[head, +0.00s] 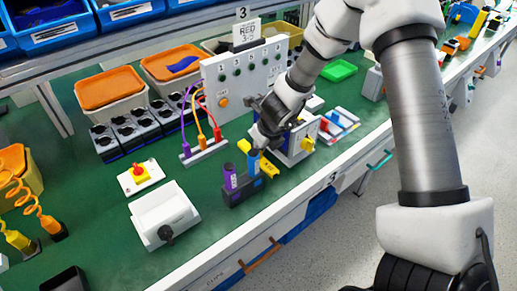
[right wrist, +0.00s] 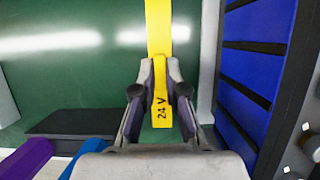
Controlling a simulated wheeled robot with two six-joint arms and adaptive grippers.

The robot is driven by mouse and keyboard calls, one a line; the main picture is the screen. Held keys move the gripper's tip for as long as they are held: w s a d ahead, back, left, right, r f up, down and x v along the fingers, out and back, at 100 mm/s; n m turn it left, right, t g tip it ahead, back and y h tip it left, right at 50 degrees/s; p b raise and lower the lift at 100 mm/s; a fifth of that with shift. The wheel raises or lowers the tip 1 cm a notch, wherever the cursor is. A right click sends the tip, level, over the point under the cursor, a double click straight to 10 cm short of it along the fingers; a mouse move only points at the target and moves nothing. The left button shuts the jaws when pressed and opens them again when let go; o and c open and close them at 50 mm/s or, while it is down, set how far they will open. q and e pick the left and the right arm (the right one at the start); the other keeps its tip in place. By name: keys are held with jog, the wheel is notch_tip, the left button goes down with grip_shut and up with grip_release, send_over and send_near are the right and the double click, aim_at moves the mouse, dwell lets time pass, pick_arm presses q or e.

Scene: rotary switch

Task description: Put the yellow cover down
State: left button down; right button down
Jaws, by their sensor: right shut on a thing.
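The yellow cover (right wrist: 161,113) is a bar marked "24 V", gripped between the fingers of my right gripper (right wrist: 160,92) in the right wrist view. A wider yellow length (right wrist: 158,25) runs on past the fingertips. In the head view my right gripper (head: 258,148) is beside a dark holder (head: 238,194) with a purple cylinder (head: 230,177) and a blue cylinder (head: 253,163). Yellow ends show on both sides of the gripper, one to the right of the blue cylinder (head: 269,168). I cannot tell whether the cover touches the bench. My left gripper is not in view.
A box with a yellow and black knob (head: 307,144) stands right of the gripper. A white block with coloured plugs (head: 203,151) is behind left. A white device (head: 163,215) stands front left. The bench's white front edge (head: 262,215) is close to the holder.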

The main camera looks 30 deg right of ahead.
jog(key=c, duration=1.2)
grip_release()
jog(key=p+v, duration=0.7)
jog(key=v, duration=0.5)
jog(key=shift+r, duration=0.2)
jog(key=shift+w, duration=0.1)
